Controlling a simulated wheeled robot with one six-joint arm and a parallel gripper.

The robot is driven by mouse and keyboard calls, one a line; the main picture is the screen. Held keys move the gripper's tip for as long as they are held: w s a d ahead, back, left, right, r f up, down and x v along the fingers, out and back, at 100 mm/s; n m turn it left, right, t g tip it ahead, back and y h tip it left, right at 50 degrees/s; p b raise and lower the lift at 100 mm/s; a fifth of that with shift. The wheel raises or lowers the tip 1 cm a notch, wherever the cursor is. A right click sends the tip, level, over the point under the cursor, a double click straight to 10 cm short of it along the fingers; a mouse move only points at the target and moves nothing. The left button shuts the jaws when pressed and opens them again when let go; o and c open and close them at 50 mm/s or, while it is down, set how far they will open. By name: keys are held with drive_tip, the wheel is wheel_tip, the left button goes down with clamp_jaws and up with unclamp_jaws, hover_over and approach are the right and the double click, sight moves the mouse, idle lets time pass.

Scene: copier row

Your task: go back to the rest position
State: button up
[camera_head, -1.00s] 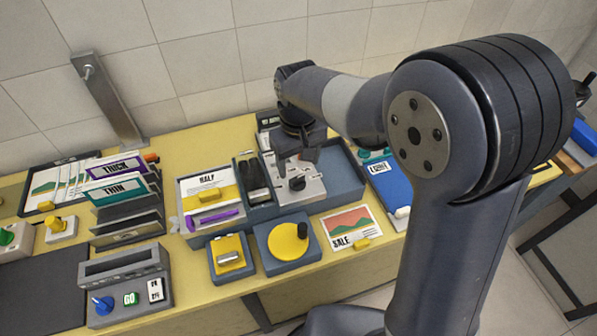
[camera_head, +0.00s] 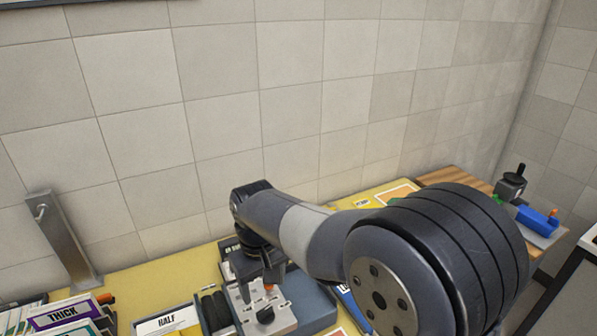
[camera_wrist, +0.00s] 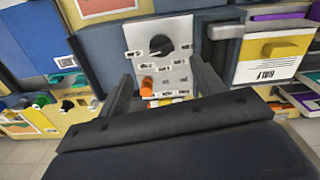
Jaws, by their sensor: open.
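My gripper (camera_head: 262,270) points down over a silver plate (camera_head: 270,312) that carries a black knob (camera_head: 265,315) and a small orange part. In the wrist view my gripper (camera_wrist: 160,85) has its two dark fingers spread wide apart with nothing held between them. The silver plate (camera_wrist: 178,78) lies beyond and between the fingertips there, with the black knob (camera_wrist: 161,45) and the orange part (camera_wrist: 147,86) on it. I cannot tell how far the fingertips are above the plate.
The HALF card (camera_head: 168,322) and THICK folder (camera_head: 62,314) stand left of the plate. A blue device (camera_head: 537,219) sits at the right. The tiled wall (camera_head: 300,90) is close behind the table.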

sight(266, 310)
wheel_tip(266, 310, down, 9)
drive_tip(key=shift+r+p, duration=0.2)
drive_tip(key=shift+p, duration=0.1)
drive_tip(key=shift+n, duration=1)
